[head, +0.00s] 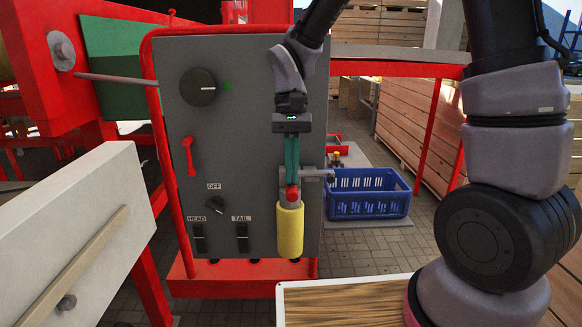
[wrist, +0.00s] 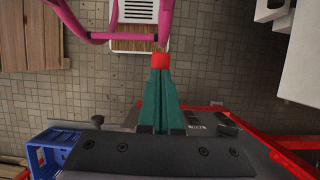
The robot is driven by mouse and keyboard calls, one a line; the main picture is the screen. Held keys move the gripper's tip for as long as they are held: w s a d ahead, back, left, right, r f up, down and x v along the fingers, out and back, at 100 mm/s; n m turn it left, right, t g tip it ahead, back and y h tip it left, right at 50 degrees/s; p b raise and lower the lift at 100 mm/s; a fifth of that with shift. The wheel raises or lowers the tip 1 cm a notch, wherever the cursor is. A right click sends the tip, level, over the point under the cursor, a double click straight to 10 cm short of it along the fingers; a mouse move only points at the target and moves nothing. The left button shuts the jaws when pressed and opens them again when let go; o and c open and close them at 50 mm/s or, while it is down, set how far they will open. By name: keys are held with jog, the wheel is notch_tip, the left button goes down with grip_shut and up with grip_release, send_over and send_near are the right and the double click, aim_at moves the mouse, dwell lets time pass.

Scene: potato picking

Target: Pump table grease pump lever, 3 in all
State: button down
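The table grease pump (head: 290,230) is a yellow cylinder at the lower right of the grey control panel, in the head view. Its lever has a red end (head: 292,193) above the yellow part. The red end also shows in the wrist view (wrist: 160,61), right at my fingertips. My gripper (head: 292,181) points down from above with its green fingers together. The fingertips are at the red end; I cannot tell whether they touch it. In the wrist view my gripper (wrist: 160,74) hides what lies under the fingers, and the yellow cylinder does not show there.
The grey panel (head: 235,130) carries a dial, a red handle and switches. A blue crate (head: 368,205) stands to the right behind the pump. A red rail (head: 400,68) and wooden crates (head: 410,120) are farther back. A white board (head: 85,230) is at the left.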

jog(key=shift+f, duration=0.65)
jog(key=shift+s+v, duration=0.15)
jog(key=shift+v, duration=1.25)
jog(key=shift+s+v, duration=0.15)
jog(key=shift+v, duration=1.2)
jog(key=shift+r, duration=0.15)
jog(key=shift+s, duration=0.1)
